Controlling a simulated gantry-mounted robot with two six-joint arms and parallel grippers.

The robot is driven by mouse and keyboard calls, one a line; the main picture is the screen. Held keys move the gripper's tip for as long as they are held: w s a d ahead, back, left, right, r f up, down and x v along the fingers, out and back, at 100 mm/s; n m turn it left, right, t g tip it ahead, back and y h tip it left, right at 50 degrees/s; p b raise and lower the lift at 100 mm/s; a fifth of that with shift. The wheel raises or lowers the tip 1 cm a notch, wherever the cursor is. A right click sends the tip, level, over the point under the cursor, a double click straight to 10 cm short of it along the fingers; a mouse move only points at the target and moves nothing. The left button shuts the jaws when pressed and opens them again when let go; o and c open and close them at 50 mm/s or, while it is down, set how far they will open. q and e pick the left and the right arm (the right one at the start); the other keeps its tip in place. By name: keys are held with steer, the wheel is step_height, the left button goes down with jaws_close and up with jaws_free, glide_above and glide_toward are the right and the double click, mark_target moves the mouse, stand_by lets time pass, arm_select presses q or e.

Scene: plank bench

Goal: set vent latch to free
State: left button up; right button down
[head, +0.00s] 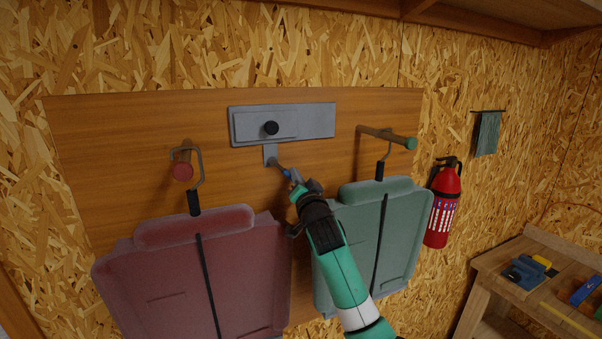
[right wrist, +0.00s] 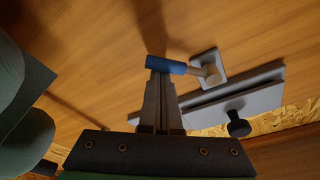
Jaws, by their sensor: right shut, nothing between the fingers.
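A grey metal plate (head: 310,120) with a black knob (head: 271,128) is fixed to the wooden board. Below it, a small grey bracket (head: 270,154) carries a short lever with a blue end (head: 287,173), pointing down and right in the head view. In the right wrist view the blue end (right wrist: 165,65) lies across my fingertips and the bracket (right wrist: 209,68) is to its right. My right gripper (head: 294,179) is shut with nothing between its fingers; its tips (right wrist: 159,77) are at the blue end, and contact is unclear. No marking for free is readable. My left gripper is not in view.
A red bag (head: 180,275) hangs from a left peg (head: 182,171) and a green bag (head: 400,220) from a right peg (head: 395,137), close to my right arm. A fire extinguisher (head: 443,205) and a bench (head: 500,262) with tools stand further right.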

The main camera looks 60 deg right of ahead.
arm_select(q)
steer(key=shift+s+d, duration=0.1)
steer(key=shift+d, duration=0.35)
arm_select(e)
steer(key=s+a+r, duration=0.1)
steer(key=s+a, duration=0.3)
steer(key=s, duration=0.4)
steer(key=shift+s+r, duration=0.15)
steer(key=shift+s, duration=0.15)
